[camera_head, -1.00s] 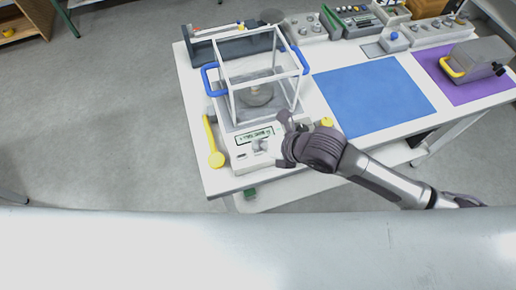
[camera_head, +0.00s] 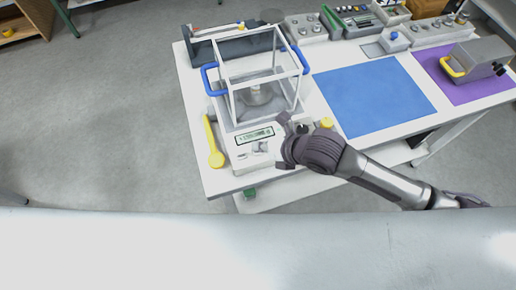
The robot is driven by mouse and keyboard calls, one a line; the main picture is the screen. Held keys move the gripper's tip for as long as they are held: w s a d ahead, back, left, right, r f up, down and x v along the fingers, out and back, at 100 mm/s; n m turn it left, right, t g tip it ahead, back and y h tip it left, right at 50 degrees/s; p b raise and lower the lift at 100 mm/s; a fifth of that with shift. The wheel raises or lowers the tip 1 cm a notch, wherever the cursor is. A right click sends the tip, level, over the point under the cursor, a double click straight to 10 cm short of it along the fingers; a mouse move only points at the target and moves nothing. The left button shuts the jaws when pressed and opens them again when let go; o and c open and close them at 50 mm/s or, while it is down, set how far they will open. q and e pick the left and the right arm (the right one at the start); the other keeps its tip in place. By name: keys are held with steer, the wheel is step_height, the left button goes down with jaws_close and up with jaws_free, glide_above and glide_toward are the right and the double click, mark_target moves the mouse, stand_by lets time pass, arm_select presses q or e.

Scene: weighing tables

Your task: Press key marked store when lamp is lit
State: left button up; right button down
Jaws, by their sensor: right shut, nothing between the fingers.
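A weighing balance with a glass draft shield (camera_head: 228,92) with blue handles stands on the white table. Its front panel has a display (camera_head: 255,136) with dark characters too small to read, and small keys (camera_head: 262,148) below it. My right gripper (camera_head: 282,140) is shut and empty at the right side of this panel, and it hides part of it. I cannot make out the store key's marking or tell whether a lamp is lit. My left gripper is out of view.
A yellow spoon-like tool (camera_head: 215,158) lies left of the balance. A blue mat (camera_head: 372,95) is clear on the right. A purple mat (camera_head: 455,88) holds a grey box with a yellow handle (camera_head: 478,58). Weight blocks (camera_head: 305,27) and trays line the back edge.

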steer(key=shift+f, duration=0.4)
stand_by(0.5)
steer(key=shift+r+p, duration=0.75)
steer(key=shift+r, duration=0.05)
steer(key=shift+r, duration=0.1)
step_height(320, 180, up, 5)
steer(key=p, duration=0.5)
stand_by(0.6)
